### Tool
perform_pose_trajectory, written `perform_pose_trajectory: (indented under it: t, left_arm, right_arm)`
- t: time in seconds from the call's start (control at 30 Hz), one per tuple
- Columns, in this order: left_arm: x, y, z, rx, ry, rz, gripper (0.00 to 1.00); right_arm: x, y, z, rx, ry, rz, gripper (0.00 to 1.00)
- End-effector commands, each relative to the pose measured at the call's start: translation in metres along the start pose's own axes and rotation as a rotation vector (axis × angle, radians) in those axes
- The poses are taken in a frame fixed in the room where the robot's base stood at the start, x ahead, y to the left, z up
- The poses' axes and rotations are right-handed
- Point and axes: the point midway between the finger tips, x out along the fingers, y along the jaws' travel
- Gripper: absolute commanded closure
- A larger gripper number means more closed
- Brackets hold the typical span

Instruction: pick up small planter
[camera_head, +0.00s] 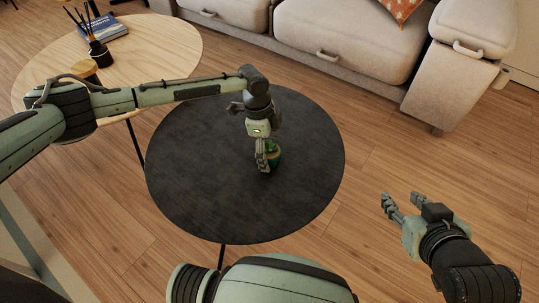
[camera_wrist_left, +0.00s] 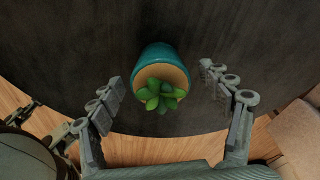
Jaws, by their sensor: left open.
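The small planter (camera_head: 275,157) stands on the round dark table (camera_head: 200,180), partly hidden behind my left gripper in the head view. In the left wrist view the planter (camera_wrist_left: 153,57) is a teal pot with a tan top and a green succulent. My left gripper (camera_head: 264,166) points down at it. In the left wrist view my left gripper (camera_wrist_left: 165,85) is open, with one finger on each side of the planter and a visible gap to each. My right gripper (camera_head: 388,203) is over the floor right of the table, its fingers apart and nothing between them.
A light wooden table (camera_head: 150,45) at the upper left holds a blue book (camera_head: 103,28) and a dark reed diffuser (camera_head: 99,53). A beige sofa (camera_head: 340,35) stands behind the dark table. The rest of the dark tabletop is bare.

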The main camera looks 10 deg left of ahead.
Motion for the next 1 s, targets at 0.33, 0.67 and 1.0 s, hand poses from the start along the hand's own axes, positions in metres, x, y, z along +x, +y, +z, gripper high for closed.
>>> perform_pose_trajectory:
  t: [0.33, 0.67, 1.0]
  left_arm:
    - [0.0072, 0.0001, -0.0003, 0.001, 0.000, -0.001, 0.24]
    - [0.0070, 0.0000, -0.0002, 0.001, 0.000, -0.001, 0.65]
    - [0.0063, -0.0004, -0.0005, 0.001, 0.000, -0.002, 0.90]
  right_arm:
    - [0.0005, -0.0031, -0.0068, 0.001, 0.030, -0.007, 0.60]
    - [0.0006, -0.0029, -0.0065, 0.001, 0.029, -0.006, 0.60]
    - [0.0006, -0.0026, -0.0064, 0.001, 0.028, -0.006, 0.60]
